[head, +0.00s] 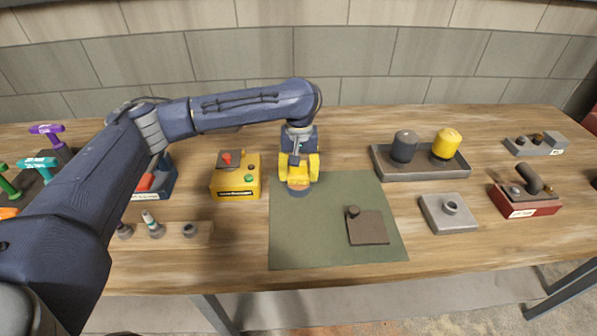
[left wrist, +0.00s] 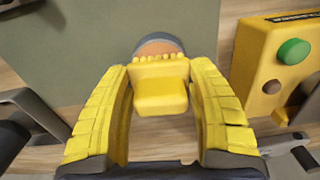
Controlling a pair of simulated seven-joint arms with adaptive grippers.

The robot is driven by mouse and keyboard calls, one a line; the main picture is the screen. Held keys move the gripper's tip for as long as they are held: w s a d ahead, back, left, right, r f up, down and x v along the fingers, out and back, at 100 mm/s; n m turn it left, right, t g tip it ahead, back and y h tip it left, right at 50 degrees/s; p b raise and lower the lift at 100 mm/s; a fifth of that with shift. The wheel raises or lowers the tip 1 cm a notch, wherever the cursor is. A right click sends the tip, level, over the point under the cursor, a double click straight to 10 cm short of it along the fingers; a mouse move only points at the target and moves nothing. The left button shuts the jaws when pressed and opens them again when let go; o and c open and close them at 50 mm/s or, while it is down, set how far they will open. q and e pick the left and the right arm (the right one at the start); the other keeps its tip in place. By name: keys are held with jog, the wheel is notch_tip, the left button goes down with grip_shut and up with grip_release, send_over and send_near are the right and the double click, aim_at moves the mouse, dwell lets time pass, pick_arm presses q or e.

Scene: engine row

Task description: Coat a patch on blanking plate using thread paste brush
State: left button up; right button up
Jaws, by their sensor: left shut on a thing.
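My left gripper (head: 299,172) is shut on a yellow block-shaped piece above the back left of the green mat. In the left wrist view, the yellow fingers (left wrist: 160,100) flank this yellow piece (left wrist: 160,92), with an orange-brown round end and grey rim (left wrist: 158,44) beyond it. It may be the thread paste brush; its bristles cannot be made out. A flat dark brown square plate (head: 368,229), probably the blanking plate, lies on the mat's front right, apart from the gripper. A small round knob (head: 353,211) is at its back left corner. My right gripper is not in view.
The green mat (head: 295,237) is bare at its front left. A yellow button box (head: 235,186) stands left of it. A tray (head: 420,171) with a grey and a yellow cylinder is behind right. A grey ringed block (head: 470,217) and red box (head: 525,205) stand right.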

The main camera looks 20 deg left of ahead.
pick_arm(q)
jog(key=shift+f, duration=0.6)
dwell(1.9)
jog(key=shift+r, duration=3.55)
